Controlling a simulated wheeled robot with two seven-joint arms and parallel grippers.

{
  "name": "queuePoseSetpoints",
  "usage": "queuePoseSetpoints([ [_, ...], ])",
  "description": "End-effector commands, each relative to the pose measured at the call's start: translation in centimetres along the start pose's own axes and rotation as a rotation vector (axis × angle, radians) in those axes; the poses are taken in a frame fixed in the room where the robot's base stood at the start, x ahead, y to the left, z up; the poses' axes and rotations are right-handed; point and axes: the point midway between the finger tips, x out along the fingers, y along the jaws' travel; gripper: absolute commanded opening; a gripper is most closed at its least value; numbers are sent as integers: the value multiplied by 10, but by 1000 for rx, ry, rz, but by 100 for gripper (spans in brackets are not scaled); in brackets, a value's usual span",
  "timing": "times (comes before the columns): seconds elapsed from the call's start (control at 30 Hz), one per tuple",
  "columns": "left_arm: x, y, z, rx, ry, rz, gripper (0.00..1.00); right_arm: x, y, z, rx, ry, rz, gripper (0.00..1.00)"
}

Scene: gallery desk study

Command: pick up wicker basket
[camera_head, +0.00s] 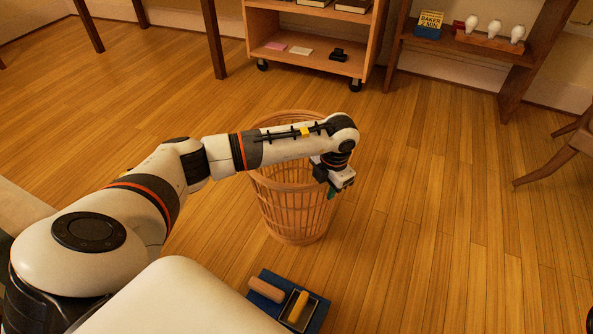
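The wicker basket (293,214) is a tall, open-topped, light brown slatted basket standing upright on the wooden floor in the middle of the head view. My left arm reaches in from the left and crosses over the basket, hiding much of its rim and upper part. My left gripper (333,190) points down at the basket's right side, near the rim. Its fingers are small and dark, and I cannot tell whether they are open or touch the basket. My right gripper is not in view.
A wheeled wooden shelf cart (308,65) stands behind the basket. A shelf (468,47) with white bulbs is at the back right, and a chair (560,160) at the right edge. A blue tray (311,318) with rollers lies in front. Floor right of the basket is clear.

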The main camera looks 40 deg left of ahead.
Motion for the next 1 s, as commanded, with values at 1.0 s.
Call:
queuePoseSetpoints([
  [1.0, 4, 1, 0, 0, 0, 1, 9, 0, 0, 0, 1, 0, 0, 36],
])
